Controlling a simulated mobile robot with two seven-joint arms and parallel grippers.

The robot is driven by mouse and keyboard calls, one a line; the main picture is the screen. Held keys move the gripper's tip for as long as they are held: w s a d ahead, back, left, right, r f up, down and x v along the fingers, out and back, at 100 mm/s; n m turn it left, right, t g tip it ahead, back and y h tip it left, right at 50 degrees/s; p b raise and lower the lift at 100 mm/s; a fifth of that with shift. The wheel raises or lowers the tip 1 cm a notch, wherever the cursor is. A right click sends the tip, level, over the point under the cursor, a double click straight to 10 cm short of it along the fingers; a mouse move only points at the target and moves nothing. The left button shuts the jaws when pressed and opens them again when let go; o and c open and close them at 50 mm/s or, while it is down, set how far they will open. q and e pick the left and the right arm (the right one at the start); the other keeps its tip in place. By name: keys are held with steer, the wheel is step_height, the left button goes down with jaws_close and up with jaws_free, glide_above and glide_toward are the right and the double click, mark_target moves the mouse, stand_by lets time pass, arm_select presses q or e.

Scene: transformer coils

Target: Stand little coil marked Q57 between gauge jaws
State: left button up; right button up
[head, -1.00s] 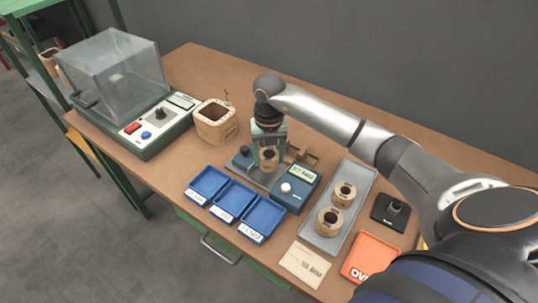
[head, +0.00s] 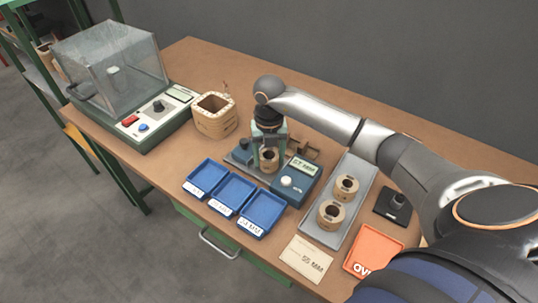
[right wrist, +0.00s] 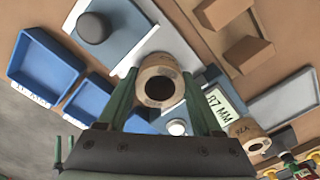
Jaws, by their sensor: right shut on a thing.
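My right gripper (head: 269,152) points down and is shut on a small tan coil (head: 269,160). The coil also shows between the fingers in the right wrist view (right wrist: 160,84), its dark bore facing the camera; I cannot read a mark on it. The gripper holds it at the gauge, between a blue block on the left (head: 243,149) and the blue display box on the right (head: 291,184). I cannot tell whether the coil touches the plate or the jaws. The display (right wrist: 219,107) shows a number in MM. My left gripper is not in view.
Two more tan coils (head: 332,213) stand on the grey tray (head: 318,236) to the right. Blue trays (head: 246,229) lie in front of the gauge. A wooden-looking pot (head: 214,121) and a clear-covered machine (head: 112,65) stand left. An orange tray (head: 372,247) lies front right.

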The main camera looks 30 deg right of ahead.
steer(key=o, duration=1.5)
step_height(320, 180, up, 8)
steer(key=p, duration=0.6)
steer(key=shift+s, duration=0.1)
